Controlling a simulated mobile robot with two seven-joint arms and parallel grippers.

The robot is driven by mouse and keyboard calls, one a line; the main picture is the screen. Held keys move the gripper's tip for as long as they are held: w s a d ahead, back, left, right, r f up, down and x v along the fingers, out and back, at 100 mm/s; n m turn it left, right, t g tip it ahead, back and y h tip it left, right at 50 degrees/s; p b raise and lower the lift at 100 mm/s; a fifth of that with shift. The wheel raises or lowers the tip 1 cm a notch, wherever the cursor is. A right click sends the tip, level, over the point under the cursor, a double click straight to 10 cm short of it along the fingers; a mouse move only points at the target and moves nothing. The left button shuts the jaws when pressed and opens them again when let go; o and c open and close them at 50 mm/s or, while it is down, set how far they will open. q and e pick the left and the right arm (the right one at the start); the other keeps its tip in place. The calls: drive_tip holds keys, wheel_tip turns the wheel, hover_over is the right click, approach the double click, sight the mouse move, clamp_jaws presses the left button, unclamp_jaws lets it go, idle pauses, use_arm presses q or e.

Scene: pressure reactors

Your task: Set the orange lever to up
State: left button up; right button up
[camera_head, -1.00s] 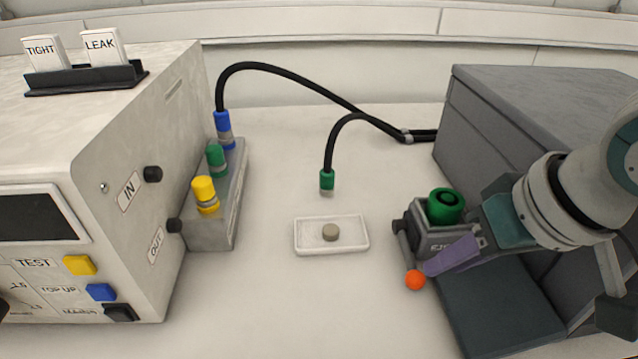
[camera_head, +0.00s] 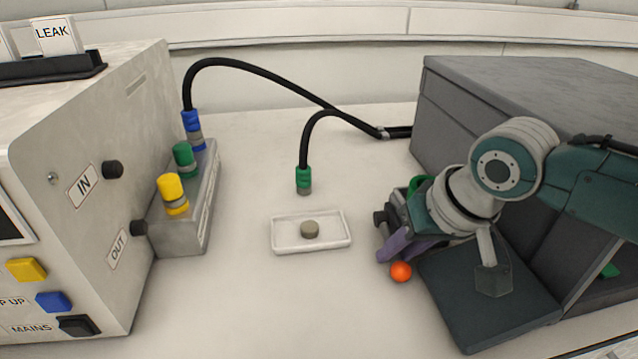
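The orange lever's ball knob (camera_head: 401,271) shows low at the front of a small dark valve block (camera_head: 381,217), to the right of the white tray. Its rod is mostly hidden behind my gripper, and the knob sits below the block's dark pivot end. My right gripper (camera_head: 402,250), with purple fingers, is just above the knob, against or very close to the lever. I cannot tell whether it touches it or how far its fingers are apart. The block's green ring (camera_head: 416,184) is partly hidden by my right wrist. My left gripper is out of view.
A white tray (camera_head: 285,246) holds a grey disc (camera_head: 310,229). A hose with a green end (camera_head: 304,178) hangs behind it. At left are a panel box (camera_head: 90,140) and a block with coloured fittings (camera_head: 185,235). A large grey box (camera_head: 480,100) stands at right.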

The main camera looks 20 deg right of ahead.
clamp_jaws()
idle(1.4)
